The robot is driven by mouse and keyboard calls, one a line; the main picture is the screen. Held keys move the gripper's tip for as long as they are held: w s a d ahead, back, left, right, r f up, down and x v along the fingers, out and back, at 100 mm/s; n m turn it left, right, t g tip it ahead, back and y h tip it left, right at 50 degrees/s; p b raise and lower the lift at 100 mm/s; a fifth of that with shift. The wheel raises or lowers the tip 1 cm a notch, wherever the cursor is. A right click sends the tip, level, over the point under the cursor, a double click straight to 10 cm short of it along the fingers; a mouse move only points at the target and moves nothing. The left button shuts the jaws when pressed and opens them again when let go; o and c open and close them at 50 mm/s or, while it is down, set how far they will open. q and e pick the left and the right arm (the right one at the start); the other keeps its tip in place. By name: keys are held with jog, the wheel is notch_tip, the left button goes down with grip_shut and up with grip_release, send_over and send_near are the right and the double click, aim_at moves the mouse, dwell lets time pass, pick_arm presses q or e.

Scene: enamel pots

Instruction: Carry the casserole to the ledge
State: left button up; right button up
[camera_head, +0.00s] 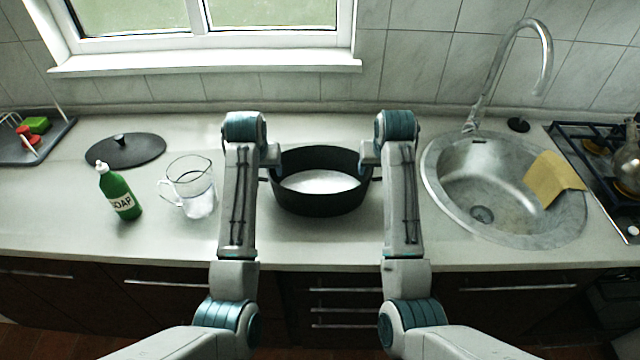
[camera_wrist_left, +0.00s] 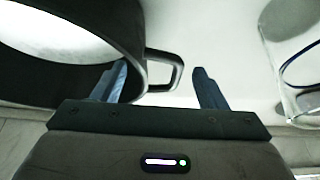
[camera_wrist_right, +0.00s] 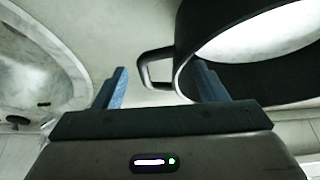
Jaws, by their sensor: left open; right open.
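A black casserole (camera_head: 318,198) with a pale inside stands on the counter between my two arms. My left gripper (camera_wrist_left: 155,85) is open. In the left wrist view the casserole's loop handle (camera_wrist_left: 172,72) shows between its fingers, one finger overlapping the casserole wall. My right gripper (camera_wrist_right: 160,85) is open too. In the right wrist view the other loop handle (camera_wrist_right: 150,68) shows between its fingers, one finger overlapping the wall. In the head view the right gripper (camera_head: 369,160) is at the casserole's right side. The ledge (camera_head: 205,67) runs below the window.
A black lid (camera_head: 125,151), a green soap bottle (camera_head: 119,193) and a glass jug (camera_head: 190,190) stand left of the casserole. A steel sink (camera_head: 455,185) with a tall tap (camera_head: 488,85) and a yellow cloth (camera_head: 553,178) is on the right. Counter behind the casserole is clear.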

pick_arm(q)
grip_shut()
pick_arm(e)
grip_shut()
